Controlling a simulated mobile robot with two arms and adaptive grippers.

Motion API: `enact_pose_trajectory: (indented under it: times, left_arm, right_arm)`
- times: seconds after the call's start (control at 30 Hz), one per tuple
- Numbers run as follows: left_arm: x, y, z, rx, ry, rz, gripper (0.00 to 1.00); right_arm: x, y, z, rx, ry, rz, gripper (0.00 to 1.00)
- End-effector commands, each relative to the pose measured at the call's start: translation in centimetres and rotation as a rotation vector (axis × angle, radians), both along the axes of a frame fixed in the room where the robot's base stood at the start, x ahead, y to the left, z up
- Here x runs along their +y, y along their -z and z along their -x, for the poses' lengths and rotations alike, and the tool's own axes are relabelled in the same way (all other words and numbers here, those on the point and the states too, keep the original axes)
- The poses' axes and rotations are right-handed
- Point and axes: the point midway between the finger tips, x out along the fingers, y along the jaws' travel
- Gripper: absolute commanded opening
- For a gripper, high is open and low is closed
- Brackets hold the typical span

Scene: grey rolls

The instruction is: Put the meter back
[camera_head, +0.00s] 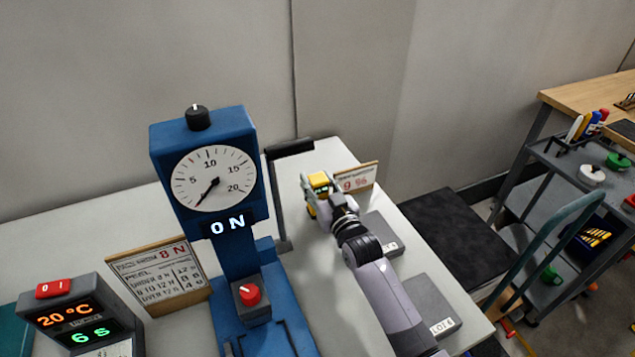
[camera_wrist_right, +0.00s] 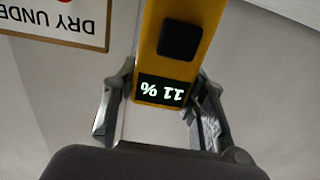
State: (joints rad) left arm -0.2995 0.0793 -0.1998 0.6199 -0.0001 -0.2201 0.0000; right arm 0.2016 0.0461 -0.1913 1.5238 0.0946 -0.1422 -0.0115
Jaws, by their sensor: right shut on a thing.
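The yellow meter (camera_head: 319,181) is at the far right part of the white table in the head view. My right gripper (camera_head: 318,197) is shut on it. In the right wrist view, the meter (camera_wrist_right: 180,50) stands between the two fingers of the right gripper (camera_wrist_right: 160,100). Its display reads 11 %, upside down in that view, with a dark square above it. The head view does not show clearly whether the meter touches the table. My left gripper is not in view.
A small sign reading 9 % (camera_head: 357,178) stands just right of the meter. A blue tester with a dial (camera_head: 214,180) stands left of my arm. Grey rolls or blocks (camera_head: 432,305) lie along the table's right side. A timer box (camera_head: 75,320) is at front left.

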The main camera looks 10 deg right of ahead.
Motion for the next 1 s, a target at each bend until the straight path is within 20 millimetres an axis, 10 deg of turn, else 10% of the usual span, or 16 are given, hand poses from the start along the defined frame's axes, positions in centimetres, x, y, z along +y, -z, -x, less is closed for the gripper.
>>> enact_pose_trajectory:
  times: [0.33, 0.37, 0.63, 1.0]
  left_arm:
    - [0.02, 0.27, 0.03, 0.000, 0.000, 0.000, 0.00]
    - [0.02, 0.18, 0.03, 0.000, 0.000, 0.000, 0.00]
    - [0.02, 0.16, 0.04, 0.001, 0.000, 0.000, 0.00]
    - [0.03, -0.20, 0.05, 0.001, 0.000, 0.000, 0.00]
  right_arm:
    - [0.02, 0.33, -0.03, -0.002, 0.000, 0.000, 0.00]
    - [0.01, 0.31, -0.01, 0.000, 0.000, 0.000, 0.41]
    - [0.01, 0.28, -0.01, 0.000, 0.000, 0.000, 0.59]
    - [0.01, -0.33, 0.00, -0.001, 0.000, 0.000, 0.59]
